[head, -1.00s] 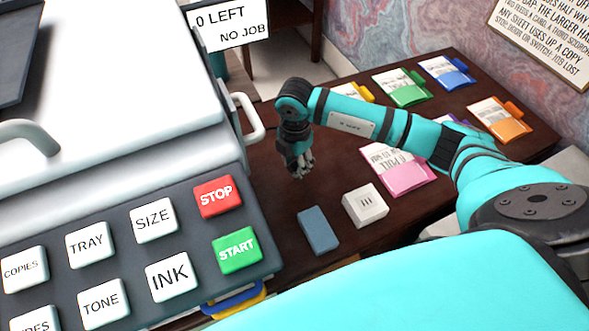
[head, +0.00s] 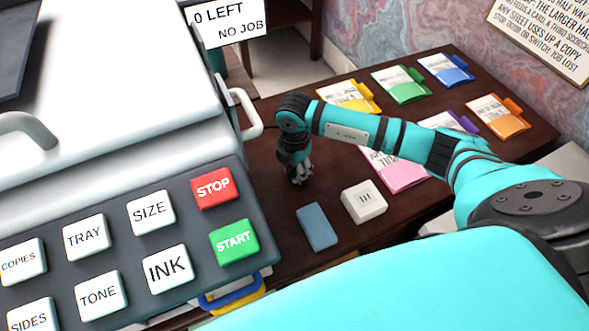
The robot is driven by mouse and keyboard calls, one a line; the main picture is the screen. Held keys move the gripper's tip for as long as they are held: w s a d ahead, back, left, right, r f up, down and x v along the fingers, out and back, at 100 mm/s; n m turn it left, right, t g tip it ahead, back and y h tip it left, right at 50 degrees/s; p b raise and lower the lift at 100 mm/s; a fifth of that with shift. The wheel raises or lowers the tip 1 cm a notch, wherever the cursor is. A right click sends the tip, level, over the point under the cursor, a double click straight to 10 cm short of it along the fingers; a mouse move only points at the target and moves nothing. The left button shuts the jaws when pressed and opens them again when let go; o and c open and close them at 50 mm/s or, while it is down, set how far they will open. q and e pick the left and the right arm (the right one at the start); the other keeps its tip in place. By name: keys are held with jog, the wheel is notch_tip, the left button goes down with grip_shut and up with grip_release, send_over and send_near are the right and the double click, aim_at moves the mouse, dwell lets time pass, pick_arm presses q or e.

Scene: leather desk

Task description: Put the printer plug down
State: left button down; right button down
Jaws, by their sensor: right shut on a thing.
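My right gripper (head: 299,178) points down at the dark desk (head: 275,195), close above its surface or touching it; I cannot tell which. It is shut on the printer plug, which is too small and too covered by the fingers to make out. The gripper is just right of the printer (head: 110,100), behind a blue-grey block (head: 317,227) and a white block with dark slots (head: 364,203). My left gripper is not in view.
Several coloured folders lie on the desk, among them a pink (head: 400,177), a yellow (head: 347,97) and an orange one (head: 498,117). The printer's white side handle (head: 249,115) sticks out near my right wrist. Bare desk surrounds the gripper.

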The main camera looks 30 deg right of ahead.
jog(key=c, duration=1.3)
grip_release()
jog(key=shift+s+f, duration=0.15)
jog(key=shift+f, duration=0.1)
jog(key=o, duration=0.4)
jog(key=shift+f, duration=0.1)
jog(key=shift+o, duration=0.2)
jog(key=shift+r, duration=0.3)
notch_tip(320, 180, up, 13)
jog(key=b, duration=0.1)
jog(key=shift+w, duration=0.2)
jog(key=shift+f, duration=0.1)
